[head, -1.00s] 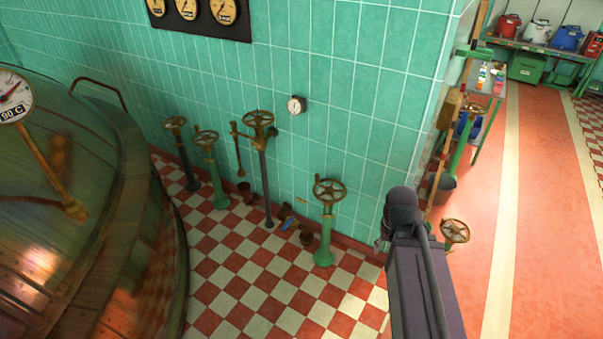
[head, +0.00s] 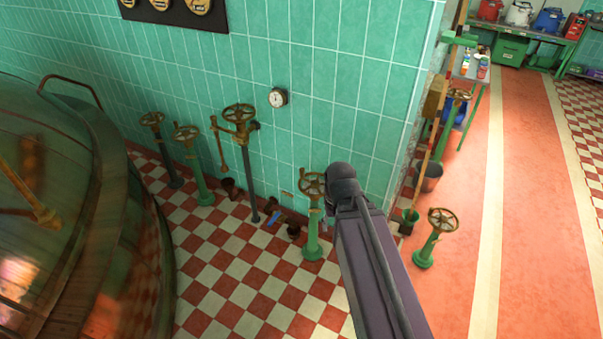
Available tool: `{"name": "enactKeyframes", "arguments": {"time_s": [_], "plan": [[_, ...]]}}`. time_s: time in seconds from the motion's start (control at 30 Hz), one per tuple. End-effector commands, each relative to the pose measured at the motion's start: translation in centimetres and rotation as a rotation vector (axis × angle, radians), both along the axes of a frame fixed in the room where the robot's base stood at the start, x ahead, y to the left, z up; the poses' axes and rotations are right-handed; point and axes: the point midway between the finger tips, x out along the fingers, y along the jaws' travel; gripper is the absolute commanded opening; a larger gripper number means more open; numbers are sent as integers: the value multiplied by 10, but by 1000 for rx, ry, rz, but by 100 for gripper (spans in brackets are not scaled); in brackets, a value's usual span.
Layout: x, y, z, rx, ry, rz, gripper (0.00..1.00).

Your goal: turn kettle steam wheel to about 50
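Several brass hand wheels stand on posts by the green tiled wall; I cannot tell which one is the kettle steam wheel. The tallest wheel (head: 238,113) is on a dark post, with a small round gauge (head: 278,97) on the wall to its right; its reading is too small to tell. Two wheels, one (head: 151,119) on a dark post and one (head: 186,133) on a green post, are farther left. Another green-post wheel (head: 312,184) is partly hidden by my purple arm. One more wheel (head: 442,219) stands right of my arm. My gripper is not visible.
A large copper kettle (head: 60,190) fills the left side. Pipe stubs (head: 293,230) stick up near the wall. A green table (head: 468,80) and bucket (head: 431,177) are right of the wall corner.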

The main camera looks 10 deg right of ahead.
Motion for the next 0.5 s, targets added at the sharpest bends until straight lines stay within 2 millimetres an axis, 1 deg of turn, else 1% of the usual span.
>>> {"name": "enactKeyframes", "arguments": {"time_s": [0.03, 0.07, 0.1, 0.27, 0.37, 0.43, 0.5], "plan": [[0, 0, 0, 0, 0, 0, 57], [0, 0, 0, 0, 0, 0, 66], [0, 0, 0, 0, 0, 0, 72], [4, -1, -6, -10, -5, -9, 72], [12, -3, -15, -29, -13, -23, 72], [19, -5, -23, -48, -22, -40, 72], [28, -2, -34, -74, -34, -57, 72]]}}
